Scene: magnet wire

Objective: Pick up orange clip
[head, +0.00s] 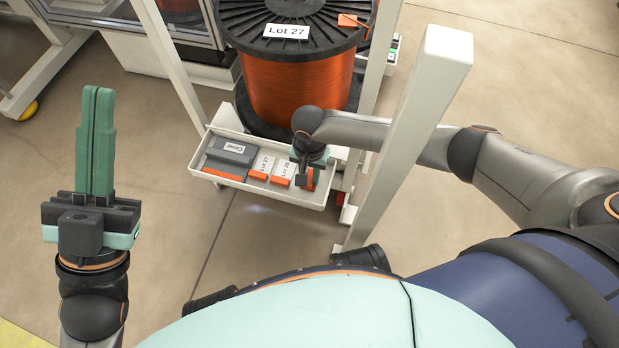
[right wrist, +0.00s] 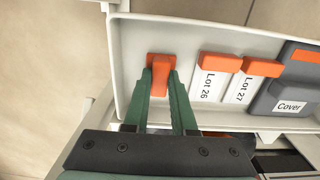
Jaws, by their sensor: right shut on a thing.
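The orange clip (right wrist: 161,64) stands in the white tray (right wrist: 130,40), at the end beside the Lot 26 label block. In the right wrist view my right gripper (right wrist: 161,85) has its two green fingers shut on the clip, one on each side. In the head view the clip (head: 310,179) shows partly behind my right gripper (head: 303,178), low in the tray's right end. I cannot tell whether the clip still touches the tray floor. My left gripper (head: 98,92) is raised at the left, fingers together and empty, away from the tray.
The tray also holds the Lot 26 (right wrist: 210,80) and Lot 27 (right wrist: 250,82) blocks and a grey Cover box (right wrist: 290,95). A large copper wire spool (head: 300,85) stands behind, with another orange piece (head: 350,20) on top. White frame posts (head: 410,130) flank my right arm.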

